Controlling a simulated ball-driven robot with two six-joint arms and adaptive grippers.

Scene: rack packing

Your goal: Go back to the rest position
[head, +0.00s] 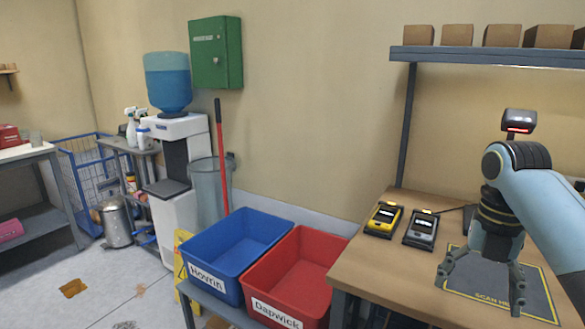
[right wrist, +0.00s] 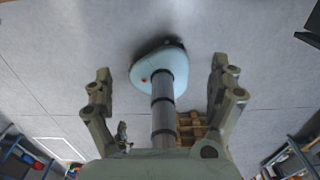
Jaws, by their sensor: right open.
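My right gripper (head: 479,296) is open and empty in the head view, with its fingers pointing down and spread. It appears in front of the scan mat (head: 541,301) on the wooden table (head: 355,262); I cannot tell its height. The right wrist view shows the same open fingers (right wrist: 159,91) with nothing between them and grey floor beyond. A yellow device (head: 383,219) and a grey device (head: 421,229) lie side by side on the table, left of the gripper and apart from it. My left gripper is not in view.
An empty blue bin (head: 205,281) labelled Novrin and an empty red bin (head: 285,308) labelled Dapwick stand left of the table. A scanner (head: 519,122) with a red light shows behind my right arm. A shelf (head: 480,55) with several boxes hangs above.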

